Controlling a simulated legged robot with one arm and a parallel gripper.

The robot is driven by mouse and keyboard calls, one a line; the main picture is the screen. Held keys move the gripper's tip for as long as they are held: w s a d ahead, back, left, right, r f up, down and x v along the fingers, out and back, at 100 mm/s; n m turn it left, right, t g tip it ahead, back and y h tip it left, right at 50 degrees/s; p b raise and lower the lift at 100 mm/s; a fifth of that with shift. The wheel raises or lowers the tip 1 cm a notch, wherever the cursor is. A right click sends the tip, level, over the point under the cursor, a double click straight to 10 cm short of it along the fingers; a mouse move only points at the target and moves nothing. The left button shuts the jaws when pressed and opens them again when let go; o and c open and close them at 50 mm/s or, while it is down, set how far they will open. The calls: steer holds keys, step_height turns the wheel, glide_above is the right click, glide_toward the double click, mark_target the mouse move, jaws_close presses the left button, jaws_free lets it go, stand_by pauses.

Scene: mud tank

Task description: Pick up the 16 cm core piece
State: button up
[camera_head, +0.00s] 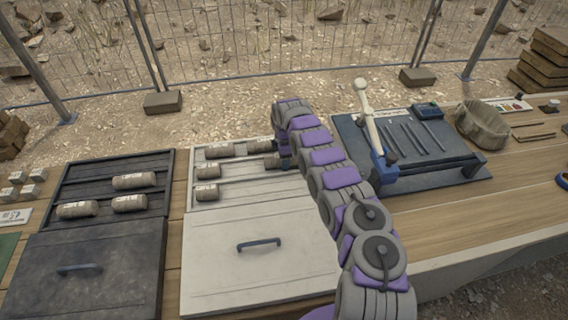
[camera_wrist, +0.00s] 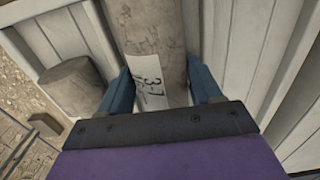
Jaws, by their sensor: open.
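A grey-brown core piece with a white label (camera_wrist: 153,30) runs down the middle of the wrist view, in a slot of the white core box. My gripper (camera_wrist: 161,88) is open, with one blue finger on each side of this piece; I cannot tell if they touch it. A second core piece (camera_wrist: 72,86) lies to its left. In the head view, my gripper (camera_head: 284,152) is at the white box's (camera_head: 260,232) right side. Several core pieces lie in its slots, including one at the back (camera_head: 219,151). No 16 cm marking is readable.
A dark core box (camera_head: 90,235) with core pieces (camera_head: 134,181) stands to the left. A dark blue tray (camera_head: 420,142) with thin rods and a pale-handled tool (camera_head: 366,110) stands to the right, near a cloth bag (camera_head: 482,125). A wire fence runs behind the table.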

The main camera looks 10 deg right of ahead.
steer(key=shift+d, duration=0.1)
steer(key=shift+r, duration=0.1)
jaws_close()
stand_by(0.4)
